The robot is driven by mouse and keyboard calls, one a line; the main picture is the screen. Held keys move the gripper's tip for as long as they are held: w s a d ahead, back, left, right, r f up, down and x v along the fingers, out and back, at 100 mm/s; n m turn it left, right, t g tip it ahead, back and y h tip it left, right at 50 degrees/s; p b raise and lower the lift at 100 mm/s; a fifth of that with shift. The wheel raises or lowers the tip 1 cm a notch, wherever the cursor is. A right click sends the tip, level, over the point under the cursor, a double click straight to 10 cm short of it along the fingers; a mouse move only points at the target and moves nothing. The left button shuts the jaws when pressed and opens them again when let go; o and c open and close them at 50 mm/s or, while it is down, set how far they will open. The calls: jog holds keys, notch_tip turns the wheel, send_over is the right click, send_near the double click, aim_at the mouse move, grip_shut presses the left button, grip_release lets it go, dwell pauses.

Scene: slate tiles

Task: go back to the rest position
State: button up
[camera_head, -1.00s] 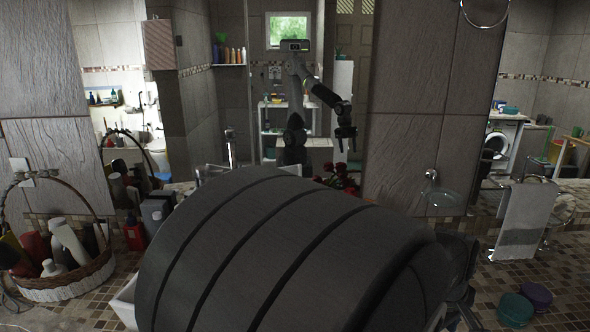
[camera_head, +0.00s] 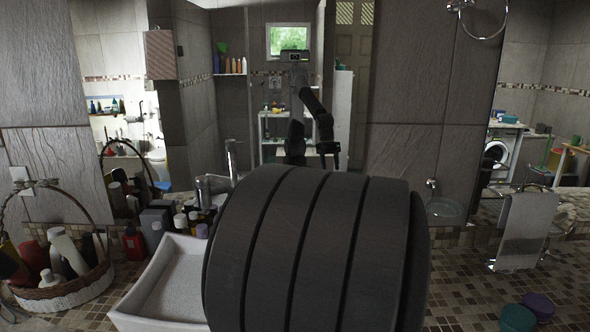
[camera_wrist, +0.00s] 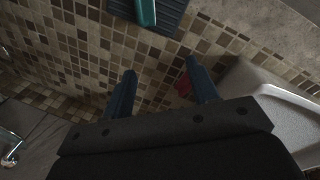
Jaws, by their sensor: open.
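My gripper (camera_wrist: 160,72) shows in the wrist view with its two dark fingers apart and nothing between them that I can see being held. It hangs over a mosaic-tiled surface (camera_wrist: 88,52). In the head view a thick dark link of my arm fills the lower middle and hides what lies behind it. My gripper itself is not directly visible there. The mirror behind shows a small reflection of my arm, bent with its end pointing down.
A white basin (camera_head: 172,285) stands left of my arm; its edge shows in the wrist view (camera_wrist: 262,88). A basket of bottles (camera_head: 62,290) is at left, a towel stand (camera_head: 524,230) at right. A green object (camera_wrist: 145,12) lies on a dark ridged mat (camera_wrist: 172,18).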

jog(key=shift+n, duration=0.9)
jog(key=w+a, duration=0.2)
jog(key=a, duration=0.3)
jog(key=w+a, duration=0.3)
jog(key=a, duration=0.2)
jog(key=w+a, duration=0.2)
jog(key=a, duration=0.3)
jog(key=shift+w+a+r, duration=0.2)
jog(key=shift+a+r, duration=0.1)
jog(key=shift+a, duration=0.05)
jog(key=shift+s+d, duration=0.1)
jog(key=shift+d, duration=0.45)
jog(key=s+d+m, duration=0.1)
jog(key=s+d, duration=0.3)
jog(key=d, duration=0.4)
jog(key=s+d+m, duration=0.1)
jog(key=s+d, duration=0.3)
jog(key=d, duration=0.4)
jog(key=shift+s+f, duration=0.2)
jog(key=shift+f, duration=0.15)
jog(key=shift+w, duration=0.1)
